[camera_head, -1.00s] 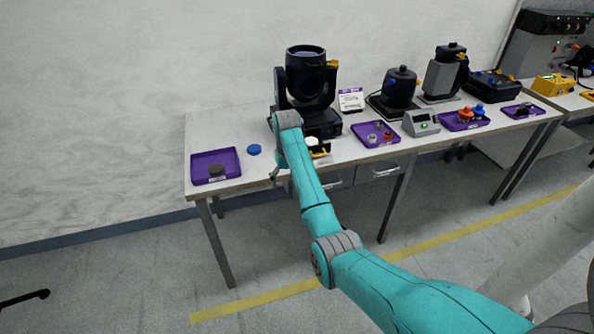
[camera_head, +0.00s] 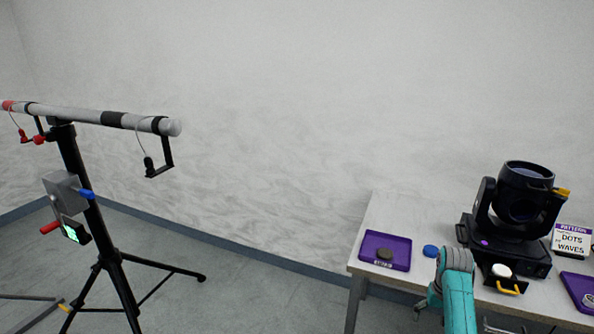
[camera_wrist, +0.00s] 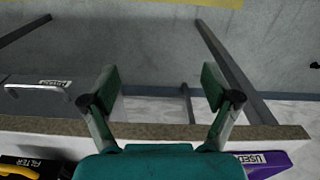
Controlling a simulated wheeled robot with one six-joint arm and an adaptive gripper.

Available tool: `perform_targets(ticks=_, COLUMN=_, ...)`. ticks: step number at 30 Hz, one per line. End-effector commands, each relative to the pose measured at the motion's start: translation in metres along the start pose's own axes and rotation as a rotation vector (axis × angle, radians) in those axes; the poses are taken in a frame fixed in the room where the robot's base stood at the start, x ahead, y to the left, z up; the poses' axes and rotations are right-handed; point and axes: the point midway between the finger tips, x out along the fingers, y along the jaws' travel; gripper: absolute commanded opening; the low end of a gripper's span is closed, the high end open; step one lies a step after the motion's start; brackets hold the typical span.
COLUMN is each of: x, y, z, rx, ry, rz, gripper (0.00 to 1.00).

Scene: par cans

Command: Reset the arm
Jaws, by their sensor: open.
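My gripper (camera_wrist: 160,88) is open and empty in the wrist view, its two green fingers spread apart over the table's front edge with floor beyond. In the head view my teal arm (camera_head: 458,300) rises from the bottom edge at the right, in front of the table, and its grey joint overlaps the tabletop. The fingers are mostly hidden or too small to tell there.
The white table (camera_head: 385,212) carries a purple tray (camera_head: 402,245) with a dark disc (camera_head: 384,253), a blue disc (camera_head: 430,251) and a black moving-head lamp (camera_head: 522,215). A tripod stand (camera_head: 95,225) with a crossbar stands at the left. Floor between is open.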

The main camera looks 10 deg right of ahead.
Motion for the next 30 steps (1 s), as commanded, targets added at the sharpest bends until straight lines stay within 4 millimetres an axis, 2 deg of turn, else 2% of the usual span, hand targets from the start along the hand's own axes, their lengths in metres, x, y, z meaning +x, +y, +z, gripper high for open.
perform_targets(ticks=8, x=0.078, y=-0.027, z=0.044, rx=-0.043, ry=0.109, rz=-0.003, gripper=0.87)
perform_targets(ticks=15, x=0.139, y=-0.051, z=0.100, rx=-0.089, ry=0.246, rz=-0.013, gripper=0.87)
perform_targets(ticks=22, x=0.176, y=-0.069, z=0.162, rx=-0.133, ry=0.377, rz=-0.028, gripper=0.87)
perform_targets(ticks=30, x=0.192, y=-0.081, z=0.242, rx=-0.182, ry=0.529, rz=-0.052, gripper=0.87)
